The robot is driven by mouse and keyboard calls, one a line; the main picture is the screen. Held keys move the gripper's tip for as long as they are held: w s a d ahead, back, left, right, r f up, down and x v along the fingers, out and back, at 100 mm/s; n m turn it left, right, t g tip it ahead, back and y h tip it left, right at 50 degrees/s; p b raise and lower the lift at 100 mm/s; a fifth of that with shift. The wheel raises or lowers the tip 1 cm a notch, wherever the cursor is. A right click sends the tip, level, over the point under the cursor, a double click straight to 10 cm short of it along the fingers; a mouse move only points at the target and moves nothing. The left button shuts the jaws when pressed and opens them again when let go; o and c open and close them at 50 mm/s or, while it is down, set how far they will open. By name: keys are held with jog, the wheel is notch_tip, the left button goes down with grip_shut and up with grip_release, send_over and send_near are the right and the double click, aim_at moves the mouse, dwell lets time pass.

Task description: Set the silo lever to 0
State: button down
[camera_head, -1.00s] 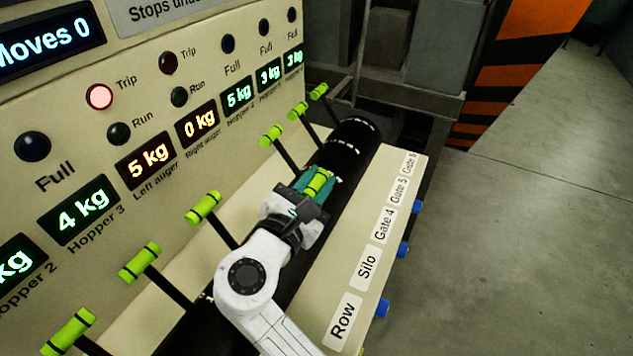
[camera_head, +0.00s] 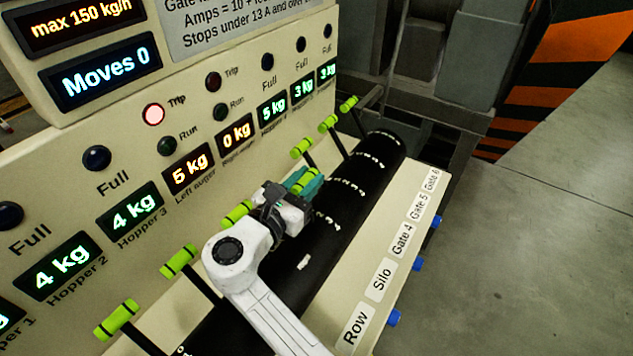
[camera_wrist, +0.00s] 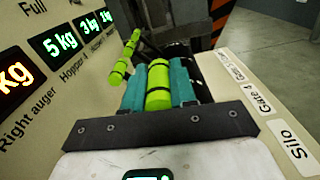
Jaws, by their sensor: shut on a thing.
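The silo lever has a lime-green grip with dark bands (camera_head: 308,179); it also shows in the wrist view (camera_wrist: 158,84). It stands between the row lever (camera_head: 237,213) and the gate 4 lever (camera_head: 302,148), roughly in line with the "Silo" label (camera_head: 380,281). My gripper (camera_head: 304,184) is shut on this grip, one teal finger on each side. The grip stands out from the panel farther than its neighbours' grips. Its shaft is hidden behind my gripper. Small white marks run along the black curved cover (camera_head: 345,210); I cannot read their numbers surely.
Other green-gripped levers stand in a row on both sides, the row lever close to my wrist. The display panel (camera_head: 200,110) rises on the left, reading "Moves 0", with a red Trip lamp (camera_head: 153,114) lit. Open floor (camera_head: 540,250) lies on the right.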

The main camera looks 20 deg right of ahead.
jog(key=c, duration=0.9)
grip_release()
jog(key=b+v, duration=0.2)
jog(key=v, duration=0.8)
jog(key=shift+s+a, duration=0.2)
jog(key=shift+a, duration=0.15)
